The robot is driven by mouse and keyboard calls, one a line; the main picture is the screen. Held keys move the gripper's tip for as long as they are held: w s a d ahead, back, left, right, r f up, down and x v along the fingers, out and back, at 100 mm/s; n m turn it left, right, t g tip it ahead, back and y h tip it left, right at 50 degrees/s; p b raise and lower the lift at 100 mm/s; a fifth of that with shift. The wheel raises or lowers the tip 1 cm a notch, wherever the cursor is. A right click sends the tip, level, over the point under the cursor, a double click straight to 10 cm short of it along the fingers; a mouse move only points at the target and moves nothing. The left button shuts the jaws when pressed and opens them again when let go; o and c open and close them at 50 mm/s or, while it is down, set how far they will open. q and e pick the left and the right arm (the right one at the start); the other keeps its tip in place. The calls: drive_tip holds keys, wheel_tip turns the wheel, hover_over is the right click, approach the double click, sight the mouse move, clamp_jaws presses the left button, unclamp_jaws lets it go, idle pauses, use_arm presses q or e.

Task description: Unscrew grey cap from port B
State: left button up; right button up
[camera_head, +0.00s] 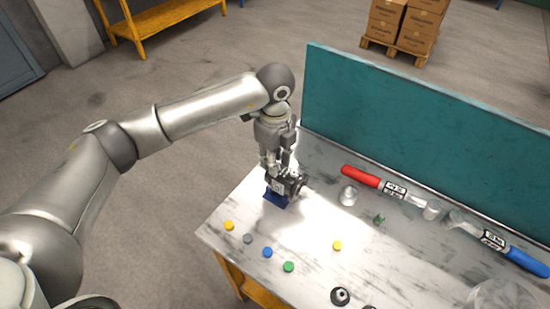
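The dark grey hydraulic motor (293,184) sits on a small blue base (276,199) at the left end of the workbench. My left gripper (277,166) points down right at the motor, its fingers close against the motor's top. Whether the fingers are open or shut on something is too small to tell. Port B and any cap on it cannot be made out. A small grey cap (247,239) lies on the bench top near the front left edge. My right gripper is out of view.
The metal workbench (312,222) also bears yellow (229,225), blue (267,252) and green (288,267) caps. A red-handled tool (361,176) and a blue-handled tool (525,260) lie towards the teal back panel (420,125). A dark round part (340,296) stands at the front.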

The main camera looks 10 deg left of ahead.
use_arm(q)
clamp_jaws()
drive_tip(key=n+p, duration=0.1)
drive_tip(key=n, duration=0.2)
drive_tip(key=shift+r, duration=0.15)
drive_tip(key=n+p, duration=0.1)
drive_tip(key=n, duration=0.1)
drive_tip(key=shift+n, duration=0.4)
